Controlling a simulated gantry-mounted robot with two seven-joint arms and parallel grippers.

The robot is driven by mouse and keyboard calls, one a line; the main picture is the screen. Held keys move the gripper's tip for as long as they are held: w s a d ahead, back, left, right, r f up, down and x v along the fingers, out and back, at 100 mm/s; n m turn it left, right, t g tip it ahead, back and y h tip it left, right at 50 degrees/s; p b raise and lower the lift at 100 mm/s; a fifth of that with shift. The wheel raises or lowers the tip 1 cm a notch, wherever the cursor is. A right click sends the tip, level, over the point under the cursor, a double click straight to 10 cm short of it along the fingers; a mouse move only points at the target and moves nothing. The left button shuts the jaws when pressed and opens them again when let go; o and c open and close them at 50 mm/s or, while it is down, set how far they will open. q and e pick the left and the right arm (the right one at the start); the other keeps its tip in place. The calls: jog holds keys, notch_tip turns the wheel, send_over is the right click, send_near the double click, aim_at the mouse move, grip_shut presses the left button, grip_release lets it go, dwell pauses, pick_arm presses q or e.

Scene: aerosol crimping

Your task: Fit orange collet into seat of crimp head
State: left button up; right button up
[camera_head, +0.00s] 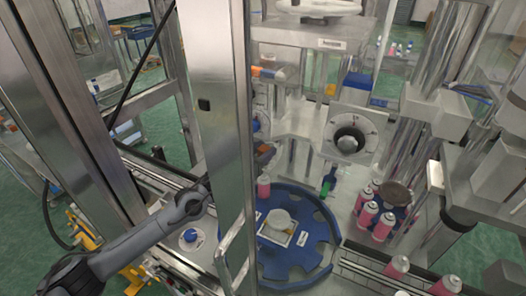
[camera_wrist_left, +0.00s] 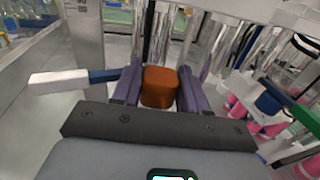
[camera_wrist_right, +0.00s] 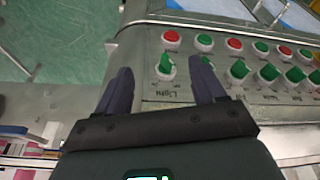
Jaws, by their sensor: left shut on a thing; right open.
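The orange collet (camera_wrist_left: 160,88) sits between the two purple-grey fingers of my left gripper (camera_wrist_left: 158,80), which is shut on it. In the head view my left arm reaches in from the left and passes behind a steel post, which hides much of the gripper. A square grey plate with a round dark opening (camera_head: 350,138) stands right of the post; I cannot tell for sure whether it is the crimp head with its seat. My right gripper (camera_wrist_right: 162,72) is open and empty in the right wrist view, over a button panel.
A blue rotary table (camera_head: 322,262) lies below the plate. Pink cans (camera_head: 367,214) stand to its right. The steel post (camera_head: 222,120) stands in front of my left arm. A control panel (camera_wrist_right: 240,75) with red and green buttons lies beyond my right fingers.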

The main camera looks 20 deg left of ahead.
pick_arm(q)
jog(key=shift+f+b, duration=0.8)
